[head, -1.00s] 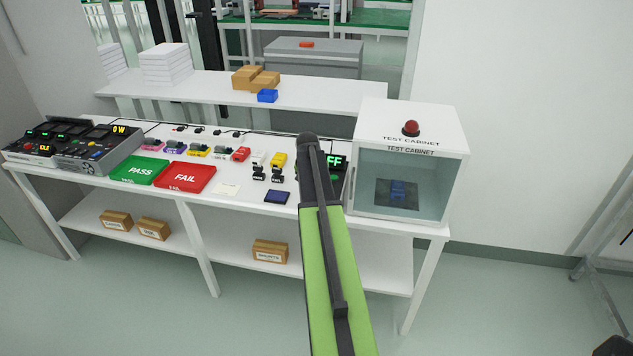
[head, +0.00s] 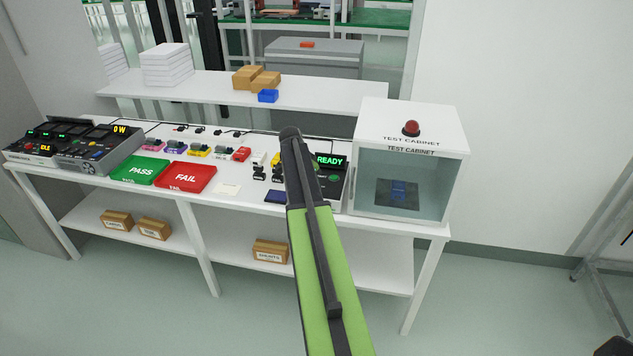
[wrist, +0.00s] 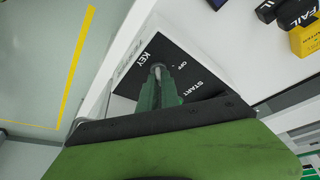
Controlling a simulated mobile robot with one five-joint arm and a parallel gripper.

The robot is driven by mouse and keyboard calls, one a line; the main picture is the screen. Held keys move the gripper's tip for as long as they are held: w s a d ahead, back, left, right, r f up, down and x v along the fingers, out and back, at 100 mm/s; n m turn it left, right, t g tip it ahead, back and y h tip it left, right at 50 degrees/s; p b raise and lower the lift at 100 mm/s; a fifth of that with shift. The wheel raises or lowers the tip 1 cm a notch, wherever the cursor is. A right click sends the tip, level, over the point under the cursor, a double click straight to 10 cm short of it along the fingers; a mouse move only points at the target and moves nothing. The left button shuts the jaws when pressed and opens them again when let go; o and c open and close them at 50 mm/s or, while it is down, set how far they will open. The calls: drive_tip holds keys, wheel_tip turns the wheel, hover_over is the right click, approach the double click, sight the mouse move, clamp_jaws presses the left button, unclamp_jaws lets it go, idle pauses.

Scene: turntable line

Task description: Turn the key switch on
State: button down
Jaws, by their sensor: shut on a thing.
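The black control box (head: 336,192) stands on the bench, left of the test cabinet, and its display (head: 330,160) reads READY in green. In the wrist view its dark panel (wrist: 171,52) carries the words KEY, OFF and START. The small grey key (wrist: 157,70) of the switch sits between the fingertips of my gripper (wrist: 158,77). My gripper is shut on it. The fingers cover most of the key, so its exact angle is hard to read. In the head view my arm hides the switch and most of the gripper.
The test cabinet (head: 440,140) with a red dome lamp (head: 411,128) stands close on the right. A green PASS tray (head: 139,171), a red FAIL tray (head: 186,177) and several small coloured parts lie to the left. A raised shelf (head: 200,88) runs behind.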

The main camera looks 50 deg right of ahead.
drive_tip(key=shift+w+a, duration=0.2)
idle(0.3)
drive_tip(key=c, duration=1.6)
unclamp_jaws()
drive_tip(key=shift+o, duration=0.2)
drive_tip(key=shift+d, duration=0.1)
drive_tip(key=s+p+v, duration=0.1)
drive_tip(key=p+v, duration=1.5)
drive_tip(key=v, duration=0.1)
drive_tip(key=shift+w+r, duration=0.25)
drive_tip(key=shift+w, duration=0.2)
